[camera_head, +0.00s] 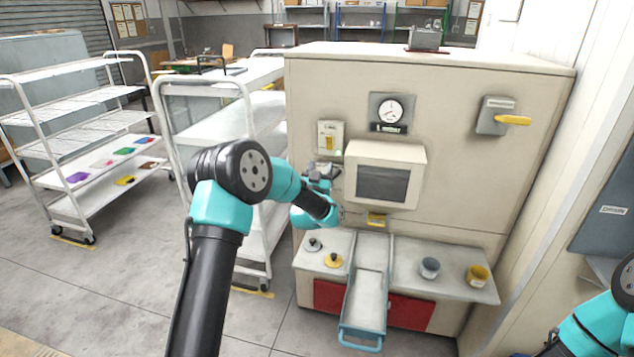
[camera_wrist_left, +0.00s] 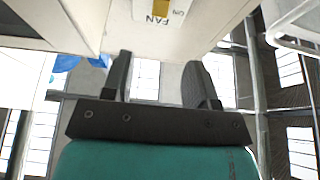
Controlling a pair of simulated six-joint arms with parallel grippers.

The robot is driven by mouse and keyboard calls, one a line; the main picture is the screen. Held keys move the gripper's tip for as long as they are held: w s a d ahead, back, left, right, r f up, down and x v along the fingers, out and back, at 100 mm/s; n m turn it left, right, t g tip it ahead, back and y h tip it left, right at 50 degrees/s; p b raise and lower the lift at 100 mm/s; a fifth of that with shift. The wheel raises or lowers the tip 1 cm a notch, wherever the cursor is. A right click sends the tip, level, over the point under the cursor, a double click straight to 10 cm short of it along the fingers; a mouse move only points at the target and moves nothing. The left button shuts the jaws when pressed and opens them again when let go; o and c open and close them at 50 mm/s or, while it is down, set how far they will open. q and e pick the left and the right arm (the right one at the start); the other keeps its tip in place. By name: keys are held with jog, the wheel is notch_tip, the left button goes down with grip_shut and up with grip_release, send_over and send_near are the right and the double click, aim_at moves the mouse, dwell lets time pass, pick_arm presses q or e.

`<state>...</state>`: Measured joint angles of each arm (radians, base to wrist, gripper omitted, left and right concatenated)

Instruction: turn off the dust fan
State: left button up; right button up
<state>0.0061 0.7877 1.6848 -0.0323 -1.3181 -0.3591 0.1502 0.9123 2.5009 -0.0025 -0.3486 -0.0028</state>
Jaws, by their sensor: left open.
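The fan switch (camera_head: 329,141) is a pale plate with a yellow rocker on the left of the beige machine's front. In the left wrist view its plate (camera_wrist_left: 143,13) shows upside down at the top edge, with the word FAN and part of the yellow rocker. My left gripper (camera_head: 322,172) is just below the switch in the head view, partly hidden by its own arm. In the left wrist view the two dark fingers (camera_wrist_left: 158,75) are apart with nothing between them. I cannot tell whether they touch the machine. My right gripper is out of frame.
A window box (camera_head: 384,184) juts out right of my left gripper. A gauge (camera_head: 391,110) and a yellow-handled lever (camera_head: 512,120) are on the panel. Cups and knobs stand on the ledge (camera_head: 440,258) beside a chute (camera_head: 367,292). A white cart (camera_head: 215,125) stands close at left.

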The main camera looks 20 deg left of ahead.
pick_arm(q)
jog(key=shift+v, duration=2.65)
jog(key=s+d+f+g+h, duration=0.2)
jog(key=s+f+g, duration=0.35)
jog(key=f, duration=0.75)
jog(key=s+d+f+g+h, duration=0.2)
jog(key=s+f+g, duration=0.4)
jog(key=f, duration=0.6)
jog(key=s+d+f+g+h, duration=0.1)
jog(key=s+f+g, duration=0.2)
jog(key=s, duration=0.6)
jog(key=s+d+f+g+h, duration=0.1)
jog(key=s+f, duration=0.4)
jog(key=s, duration=0.5)
jog(key=s+d+f+g, duration=0.2)
jog(key=s+f+g, duration=0.2)
jog(key=s, duration=0.6)
jog(key=shift+g+h, duration=0.4)
jog(key=shift+g, duration=0.65)
